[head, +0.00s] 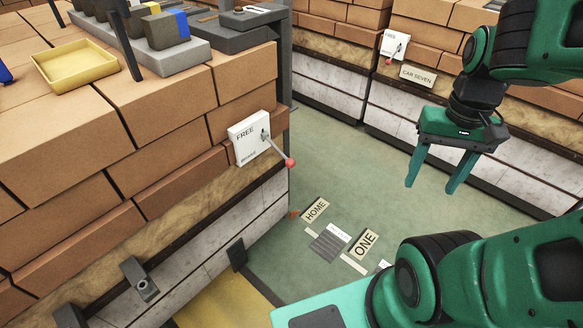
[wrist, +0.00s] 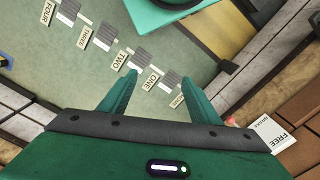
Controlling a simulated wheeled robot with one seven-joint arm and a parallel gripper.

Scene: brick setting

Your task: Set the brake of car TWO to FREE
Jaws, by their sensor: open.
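A white brake plate (head: 247,138) is fixed to the near brick stack on the left, with FREE at its top and BRAKE at its bottom. Its lever points down and to the right, ending in a red knob (head: 290,162). No car number shows beside this plate. The plate also shows at the right edge of the wrist view (wrist: 268,132), with the knob (wrist: 231,120) partly hidden by my gripper. My green gripper (head: 432,187) is open and empty, in the air right of the lever and apart from it. Its fingers (wrist: 162,76) point over the floor.
A second brake plate (head: 394,44) with a red knob is on the back stack, by a CAR SEVEN sign (head: 417,75). Floor signs read HOME (head: 316,210), ONE (head: 364,243) and TWO (wrist: 120,60). A yellow tray (head: 75,68) sits on the near stack.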

